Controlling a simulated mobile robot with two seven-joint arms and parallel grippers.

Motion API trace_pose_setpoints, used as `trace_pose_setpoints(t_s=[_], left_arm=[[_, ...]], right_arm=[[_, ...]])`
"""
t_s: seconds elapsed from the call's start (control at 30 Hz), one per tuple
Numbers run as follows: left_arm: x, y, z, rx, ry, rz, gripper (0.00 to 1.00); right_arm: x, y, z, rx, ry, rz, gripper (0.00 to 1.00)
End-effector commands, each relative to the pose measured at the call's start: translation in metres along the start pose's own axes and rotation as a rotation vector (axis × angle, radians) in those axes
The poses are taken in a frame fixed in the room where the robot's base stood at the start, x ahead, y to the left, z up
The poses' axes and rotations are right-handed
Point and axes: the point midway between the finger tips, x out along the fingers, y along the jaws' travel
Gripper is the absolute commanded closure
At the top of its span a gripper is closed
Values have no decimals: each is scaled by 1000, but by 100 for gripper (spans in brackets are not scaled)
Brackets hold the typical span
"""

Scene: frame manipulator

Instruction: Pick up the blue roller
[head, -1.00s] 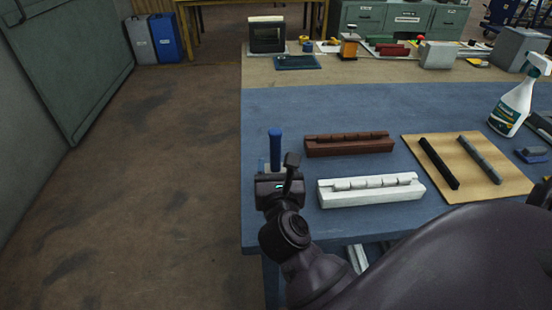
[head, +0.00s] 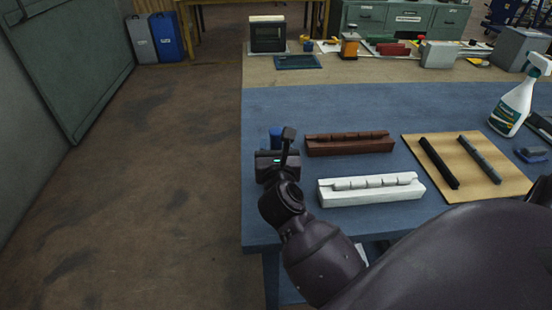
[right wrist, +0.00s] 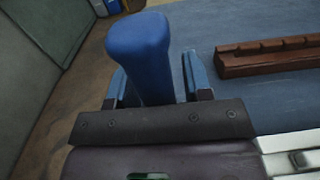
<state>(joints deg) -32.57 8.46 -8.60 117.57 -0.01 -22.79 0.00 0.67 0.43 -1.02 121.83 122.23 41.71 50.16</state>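The blue roller (head: 276,137) stands near the left edge of the blue table mat, with its lower part hidden behind my right gripper in the head view. In the right wrist view the roller (right wrist: 140,50) rises between the two fingers of my right gripper (right wrist: 158,85). The fingers are apart, one on each side of the roller, with a gap visible at least on the right. In the head view the right gripper (head: 277,156) is seen from behind, and its fingertips are hidden. My left gripper is not in view.
A brown slotted rack (head: 349,144) and a white slotted rack (head: 370,194) lie right of the gripper. Further right are a tan board (head: 470,185) with a black bar and a grey bar, and a spray bottle (head: 513,108). The mat behind the roller is clear.

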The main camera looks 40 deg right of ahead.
Motion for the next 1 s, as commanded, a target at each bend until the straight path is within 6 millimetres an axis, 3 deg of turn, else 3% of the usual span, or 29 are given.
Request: trace_pose_setpoints(t_s=[0.03, 0.3, 0.77, 1.0], left_arm=[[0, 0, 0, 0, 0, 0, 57], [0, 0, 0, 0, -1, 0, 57], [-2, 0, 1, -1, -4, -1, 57], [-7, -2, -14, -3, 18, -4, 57]], right_arm=[[0, 0, 0, 0, 0, 0, 62], [0, 0, 0, 0, 0, 0, 100], [0, 0, 3, 1, -2, 0, 100], [0, 0, 36, 6, -8, 1, 100]])
